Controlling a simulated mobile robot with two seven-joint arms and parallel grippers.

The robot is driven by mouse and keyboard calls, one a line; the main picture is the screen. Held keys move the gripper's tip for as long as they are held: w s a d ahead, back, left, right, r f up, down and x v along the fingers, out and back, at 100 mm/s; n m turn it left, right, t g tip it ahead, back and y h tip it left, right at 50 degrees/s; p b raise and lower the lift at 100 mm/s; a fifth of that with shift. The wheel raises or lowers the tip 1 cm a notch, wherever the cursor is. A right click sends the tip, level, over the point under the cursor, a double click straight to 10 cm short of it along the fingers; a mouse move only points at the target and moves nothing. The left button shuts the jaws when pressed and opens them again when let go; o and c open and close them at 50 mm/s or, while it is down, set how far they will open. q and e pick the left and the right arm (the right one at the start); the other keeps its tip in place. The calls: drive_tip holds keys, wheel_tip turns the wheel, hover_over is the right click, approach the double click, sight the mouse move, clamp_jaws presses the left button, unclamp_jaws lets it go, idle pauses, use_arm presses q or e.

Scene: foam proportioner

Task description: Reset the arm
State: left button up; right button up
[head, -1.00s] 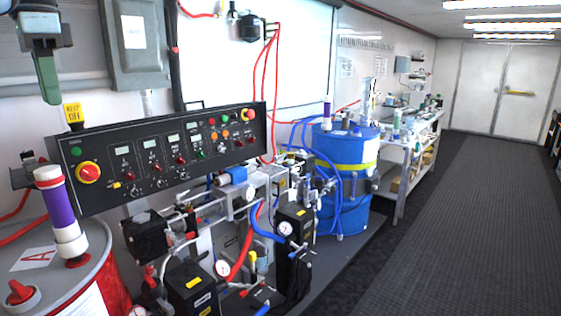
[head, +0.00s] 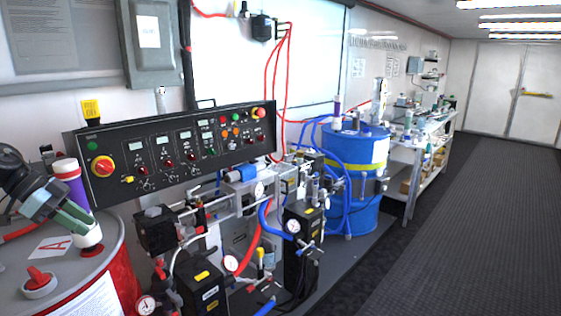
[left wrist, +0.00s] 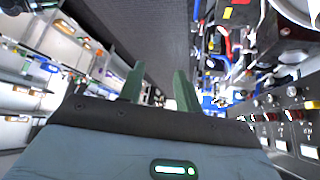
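My left arm enters at the left edge of the head view. Its left gripper (head: 80,218) has green fingers that point down and right, in front of the purple and white cylinder (head: 70,178) on the red drum. I cannot tell if they touch it. In the left wrist view the two green fingers of the left gripper (left wrist: 159,82) stand apart with nothing between them, so it is open and empty. My right gripper is in neither view.
The red drum (head: 62,275) with a grey lid stands at the lower left. The black control panel (head: 170,150) and the pumps and hoses fill the middle. A blue drum (head: 352,180) stands behind them. The dark floor (head: 460,200) at the right is clear.

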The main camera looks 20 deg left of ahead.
use_arm(q)
drive_tip(key=s+d+f+n+t+y, duration=0.1)
drive_tip(key=s+d+f+t, duration=0.25)
drive_tip(key=f, duration=0.75)
drive_tip(key=s+d+f+n+t, duration=0.2)
drive_tip(key=s+d+f, duration=0.2)
drive_tip(key=f, duration=0.8)
drive_tip(key=s+d+f+n+t+y, duration=0.1)
drive_tip(key=s+d+f+t, duration=0.25)
drive_tip(key=f, duration=0.75)
drive_tip(key=s+d+f+n+g+y, duration=0.1)
drive_tip(key=s+d+f, duration=0.2)
drive_tip(key=d, duration=0.6)
drive_tip(key=s+d+f+n+g+y, duration=0.1)
drive_tip(key=s+d+f, duration=0.2)
drive_tip(key=d, duration=0.6)
drive_tip(key=s+d+f+n+g, duration=0.1)
drive_tip(key=s+d+f+n, duration=0.1)
drive_tip(key=d, duration=0.7)
drive_tip(key=shift+s+f+g+y, duration=0.4)
drive_tip(key=shift+s+f, duration=0.25)
drive_tip(key=shift+s, duration=0.3)
